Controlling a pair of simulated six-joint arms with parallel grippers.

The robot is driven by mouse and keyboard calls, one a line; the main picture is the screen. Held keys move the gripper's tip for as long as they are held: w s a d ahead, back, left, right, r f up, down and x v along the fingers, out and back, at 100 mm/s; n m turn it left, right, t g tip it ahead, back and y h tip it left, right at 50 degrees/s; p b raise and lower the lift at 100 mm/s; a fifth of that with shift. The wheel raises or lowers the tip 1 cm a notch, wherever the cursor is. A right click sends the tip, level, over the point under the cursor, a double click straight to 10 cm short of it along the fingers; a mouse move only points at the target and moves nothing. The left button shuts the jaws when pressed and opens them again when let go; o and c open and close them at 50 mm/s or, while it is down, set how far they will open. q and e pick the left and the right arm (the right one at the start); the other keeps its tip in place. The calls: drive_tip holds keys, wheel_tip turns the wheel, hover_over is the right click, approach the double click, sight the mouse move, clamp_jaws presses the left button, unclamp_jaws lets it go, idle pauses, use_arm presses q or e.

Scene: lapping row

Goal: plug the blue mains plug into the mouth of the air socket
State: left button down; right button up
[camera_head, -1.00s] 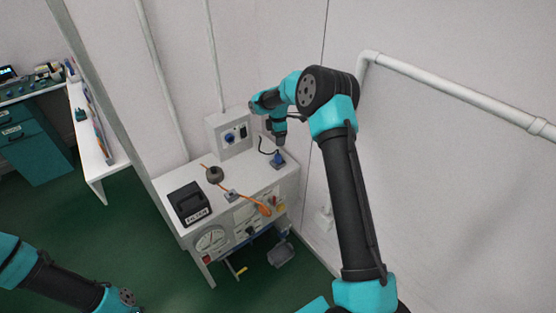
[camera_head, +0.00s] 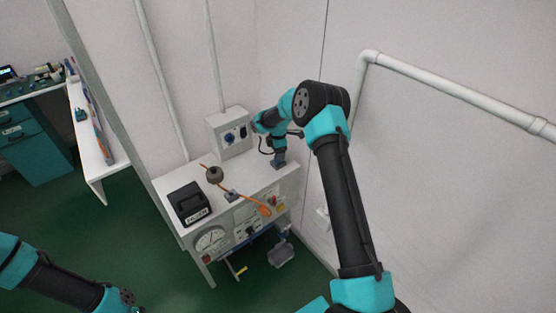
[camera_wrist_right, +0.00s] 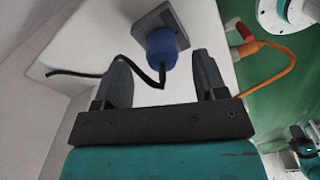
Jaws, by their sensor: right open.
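The blue mains plug (camera_wrist_right: 162,46) shows in the right wrist view, seated on a square grey block (camera_wrist_right: 160,22) on the white bench top. A black cable trails from it. My right gripper (camera_wrist_right: 163,74) is open, with one finger on each side of the view and the plug ahead between them, not gripped. In the head view the right gripper (camera_head: 279,160) is low over the right end of the bench and hides the plug. A white wall box (camera_head: 215,127) carries a blue round socket (camera_head: 229,138); its label is unreadable. My left arm shows lower left, its gripper out of frame.
The white bench (camera_head: 168,185) also bears a black box (camera_head: 189,203), a dark round knob (camera_head: 214,174) and an orange cable (camera_head: 248,202). The wall stands close behind and to the right. The bench front carries a gauge (camera_head: 211,240).

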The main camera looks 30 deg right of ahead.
drive_tip(key=shift+s+f, duration=0.1)
drive_tip(key=shift+f, duration=1.75)
drive_tip(key=shift+c, duration=0.4)
drive_tip(key=c, duration=0.9)
drive_tip(key=shift+r, duration=0.1)
drive_tip(key=shift+c, duration=0.2)
drive_tip(key=shift+r, duration=0.55)
wheel_tip(320, 180, up, 2)
drive_tip(key=shift+r, duration=0.1)
drive_tip(key=s+a+r, duration=0.1)
drive_tip(key=s+a, duration=0.7)
drive_tip(key=s, duration=0.5)
drive_tip(key=shift+s+a+r, duration=0.2)
drive_tip(key=shift+s+r, duration=0.05)
drive_tip(key=shift+s, duration=0.1)
